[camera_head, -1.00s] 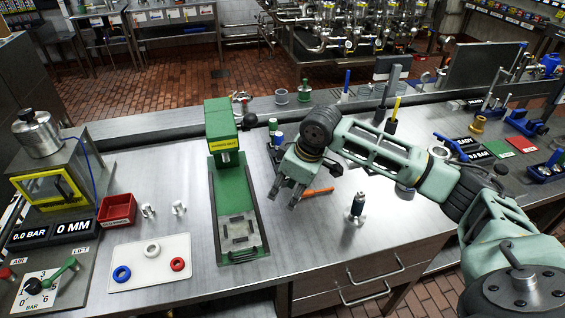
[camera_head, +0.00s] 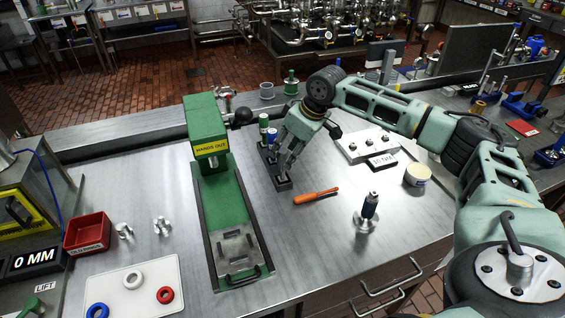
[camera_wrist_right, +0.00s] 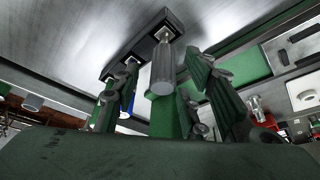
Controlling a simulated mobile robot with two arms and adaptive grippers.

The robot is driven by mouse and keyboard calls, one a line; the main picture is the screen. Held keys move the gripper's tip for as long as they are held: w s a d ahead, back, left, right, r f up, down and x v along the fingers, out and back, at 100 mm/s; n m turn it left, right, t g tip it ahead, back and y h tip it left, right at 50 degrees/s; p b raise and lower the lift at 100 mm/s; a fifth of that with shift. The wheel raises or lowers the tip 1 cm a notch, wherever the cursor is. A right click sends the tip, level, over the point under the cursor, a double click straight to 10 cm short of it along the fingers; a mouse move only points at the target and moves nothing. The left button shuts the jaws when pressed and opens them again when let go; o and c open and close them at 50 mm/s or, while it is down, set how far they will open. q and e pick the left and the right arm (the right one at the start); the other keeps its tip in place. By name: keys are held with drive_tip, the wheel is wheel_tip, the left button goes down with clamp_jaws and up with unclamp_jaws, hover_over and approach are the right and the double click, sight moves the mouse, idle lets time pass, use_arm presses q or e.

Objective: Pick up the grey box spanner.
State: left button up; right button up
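The grey box spanner (camera_wrist_right: 162,82) shows in the right wrist view as a grey cylinder on a metal shank. It stands in a dark holder (camera_wrist_right: 150,42), beside a blue-handled and a green-handled tool. My right gripper (camera_wrist_right: 163,78) has its fingers spread on either side of the grey cylinder, with gaps visible. In the head view the right gripper (camera_head: 285,165) points down at the near end of the holder (camera_head: 283,185) and hides the grey spanner. The green (camera_head: 263,120) and blue (camera_head: 272,136) handles stand just behind it. My left gripper is not in view.
A green press (camera_head: 207,135) stands close to the left of the holder. A red bin (camera_head: 87,233) and white tray (camera_head: 133,287) are at left.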

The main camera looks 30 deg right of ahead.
sight(285, 156)
drive_tip(key=x, duration=0.2)
drive_tip(key=shift+w+f, duration=0.2)
drive_tip(key=shift+f, duration=0.1)
drive_tip(key=shift+a+f, duration=0.1)
drive_tip(key=shift+f, duration=0.15)
drive_tip(key=c, duration=0.8)
clamp_jaws()
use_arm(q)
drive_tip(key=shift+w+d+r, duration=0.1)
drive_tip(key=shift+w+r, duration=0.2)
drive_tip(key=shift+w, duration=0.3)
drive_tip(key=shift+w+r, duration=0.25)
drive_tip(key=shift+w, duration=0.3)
